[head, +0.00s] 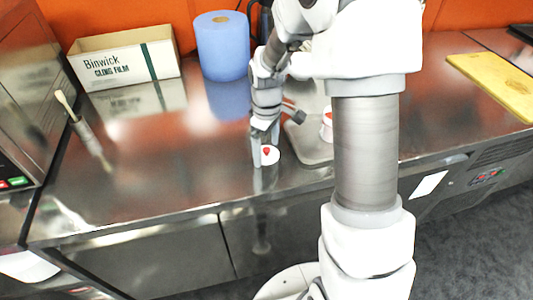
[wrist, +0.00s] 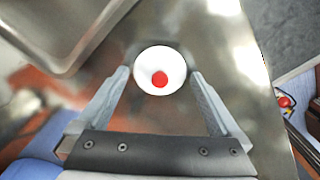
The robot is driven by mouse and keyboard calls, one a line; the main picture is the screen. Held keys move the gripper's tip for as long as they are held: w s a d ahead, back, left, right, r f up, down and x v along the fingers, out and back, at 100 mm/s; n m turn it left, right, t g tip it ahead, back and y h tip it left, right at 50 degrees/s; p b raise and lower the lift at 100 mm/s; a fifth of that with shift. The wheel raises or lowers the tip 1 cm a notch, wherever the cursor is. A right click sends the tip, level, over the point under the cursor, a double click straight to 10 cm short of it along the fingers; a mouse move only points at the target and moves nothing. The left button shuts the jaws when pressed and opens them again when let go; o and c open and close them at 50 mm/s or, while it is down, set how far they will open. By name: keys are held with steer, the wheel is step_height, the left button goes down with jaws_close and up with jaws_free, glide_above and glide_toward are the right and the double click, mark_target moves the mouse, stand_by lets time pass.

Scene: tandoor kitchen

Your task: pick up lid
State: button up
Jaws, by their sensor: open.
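The lid is a small white disc (head: 270,157) with a red knob, lying on the steel counter near its front edge. In the wrist view the white lid (wrist: 147,59) sits between the fingertips, its red knob a little below its centre. My gripper (head: 265,143) points down over the lid. In the wrist view my gripper (wrist: 160,75) is open, one finger on either side of the lid; whether they touch it I cannot tell.
A steel tray (head: 309,153) lies just right of the lid, with a white and red item (head: 327,124) partly hidden by my arm. A blue roll (head: 222,46), a cling film box (head: 125,60), a brush (head: 66,105) and a yellow board (head: 495,82) are farther off. The left counter is mostly clear.

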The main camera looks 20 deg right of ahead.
steer(key=c, duration=1.2)
